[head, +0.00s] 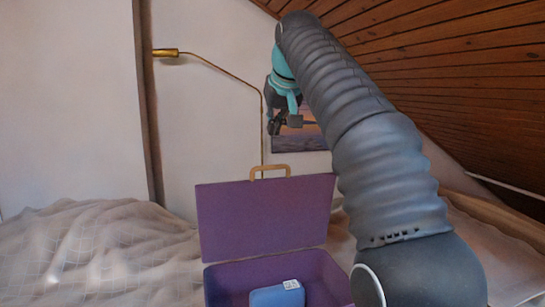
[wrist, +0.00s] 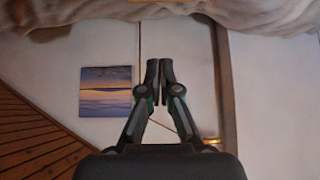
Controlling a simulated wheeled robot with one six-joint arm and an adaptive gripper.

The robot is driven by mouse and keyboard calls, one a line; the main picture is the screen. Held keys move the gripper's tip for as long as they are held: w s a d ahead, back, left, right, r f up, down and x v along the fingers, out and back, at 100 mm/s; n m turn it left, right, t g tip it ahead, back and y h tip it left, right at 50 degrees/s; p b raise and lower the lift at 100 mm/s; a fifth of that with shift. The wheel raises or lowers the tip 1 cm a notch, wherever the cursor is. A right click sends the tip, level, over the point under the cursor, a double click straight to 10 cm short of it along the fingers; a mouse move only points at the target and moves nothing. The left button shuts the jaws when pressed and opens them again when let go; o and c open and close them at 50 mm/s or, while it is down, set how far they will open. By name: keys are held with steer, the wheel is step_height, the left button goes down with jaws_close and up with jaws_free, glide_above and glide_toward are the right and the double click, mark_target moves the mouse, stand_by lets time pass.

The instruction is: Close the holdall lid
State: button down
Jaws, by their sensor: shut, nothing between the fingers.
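The purple holdall (head: 265,272) stands open on the bed in the head view, its lower part cut off by the frame. Its lid (head: 265,215) is raised close to upright at the back, with a tan handle (head: 270,170) on its top edge. A blue item with a white label (head: 277,296) lies inside. My gripper (head: 273,128) is above the lid's handle in the picture, apart from it, partly hidden by my arm. In the wrist view my gripper (wrist: 159,65) is shut and empty, its fingertips together. The holdall is not visible in the wrist view.
Rumpled pale bedding (head: 95,250) spreads left of the holdall. A brass wall lamp (head: 166,52) with a long thin rod is on the wall behind. A sunset picture (wrist: 107,91) hangs there too. A sloping wooden ceiling (head: 450,80) closes in at the right.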

steer(key=shift+w+a+f, duration=0.1)
steer(key=shift+w+f, duration=0.15)
steer(key=shift+f, duration=1.05)
steer(key=shift+w+a+f, duration=0.1)
steer(key=shift+w+f, duration=0.2)
steer(key=shift+f, duration=1.05)
steer(key=shift+w+a+f, duration=0.1)
steer(key=shift+w+f, duration=0.15)
steer(key=shift+f, duration=1.05)
steer(key=shift+d+f+b, duration=0.1)
steer(key=shift+b, duration=0.25)
